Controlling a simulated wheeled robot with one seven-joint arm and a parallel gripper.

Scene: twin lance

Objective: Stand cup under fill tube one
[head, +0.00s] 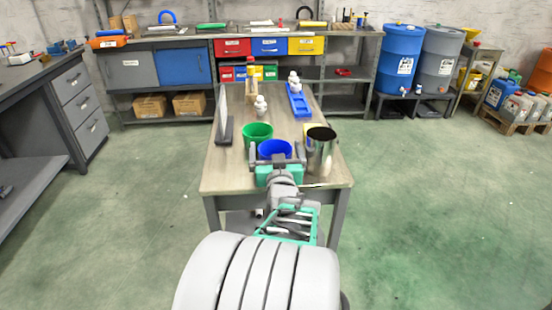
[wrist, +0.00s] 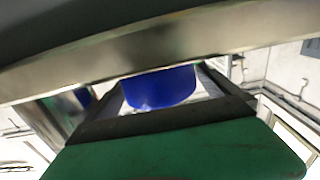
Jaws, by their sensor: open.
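My gripper (head: 277,160) is open at the near part of the table, with one finger on each side of a blue cup (head: 275,149). In the wrist view the blue cup (wrist: 160,87) shows between the fingers, partly hidden by the gripper. I cannot tell whether the fingers touch it. A green cup (head: 257,133) stands just behind and left of the blue one. A shiny metal cylinder (head: 320,155) stands just right of my gripper, with a bit of something yellow (head: 306,128) behind it. I cannot make out which thing is fill tube one.
The wooden table (head: 222,178) also bears an upright grey panel (head: 223,115), a small white figure-like object (head: 260,106) and a blue tray (head: 298,102) with white objects at its far right. A workbench (head: 90,112) is at left; the green floor (head: 420,200) at right is clear.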

